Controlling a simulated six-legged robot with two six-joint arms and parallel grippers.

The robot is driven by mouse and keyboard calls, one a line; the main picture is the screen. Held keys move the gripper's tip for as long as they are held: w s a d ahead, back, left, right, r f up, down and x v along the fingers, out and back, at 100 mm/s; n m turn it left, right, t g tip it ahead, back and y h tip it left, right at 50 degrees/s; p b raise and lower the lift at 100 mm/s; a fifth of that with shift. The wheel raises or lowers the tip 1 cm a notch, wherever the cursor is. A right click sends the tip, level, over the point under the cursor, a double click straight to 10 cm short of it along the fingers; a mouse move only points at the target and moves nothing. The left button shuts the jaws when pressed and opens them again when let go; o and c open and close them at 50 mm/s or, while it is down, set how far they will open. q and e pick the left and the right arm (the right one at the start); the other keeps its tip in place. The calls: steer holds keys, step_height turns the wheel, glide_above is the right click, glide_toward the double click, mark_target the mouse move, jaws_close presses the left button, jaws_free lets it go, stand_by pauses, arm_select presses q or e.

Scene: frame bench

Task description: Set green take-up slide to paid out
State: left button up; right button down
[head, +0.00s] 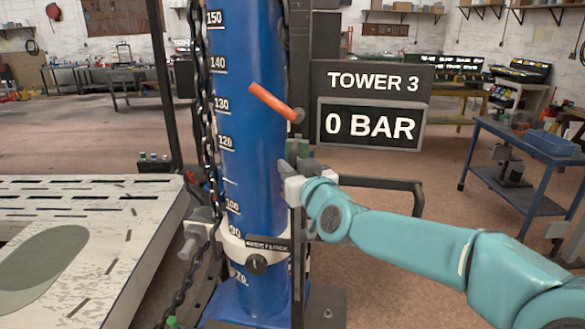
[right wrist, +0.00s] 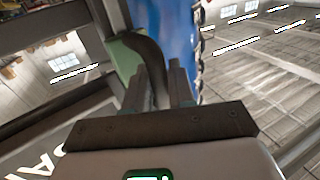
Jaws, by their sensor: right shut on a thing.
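The green take-up slide (head: 298,147) is a small green block on the right side of the blue column, just right of the scale. My right gripper (head: 294,168) reaches in from the right and is shut on it, covering its lower part. In the right wrist view the slide's green body with a dark curved edge (right wrist: 128,50) lies at and beyond the fingers (right wrist: 158,75). The exact contact is partly hidden. My left gripper is not in view.
The blue column (head: 250,150) carries a white scale. An orange lever (head: 273,102) sticks out above the slide. A sign reading TOWER 3 (head: 372,82) and a 0 BAR display (head: 371,124) stand right. A chain (head: 205,130) hangs left. A dark bar (head: 385,183) runs behind my right arm.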

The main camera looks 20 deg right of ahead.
steer(key=shift+d+r, duration=0.1)
steer(key=shift+r, duration=0.4)
steer(key=c, duration=1.1)
jaws_free()
steer(key=shift+f, duration=0.1)
steer(key=shift+s+f, duration=0.1)
steer(key=shift+s, duration=0.15)
steer(key=s+d+b, duration=0.1)
steer(key=s+b, duration=0.1)
steer(key=s, duration=1.4)
steer(key=shift+d, duration=0.2)
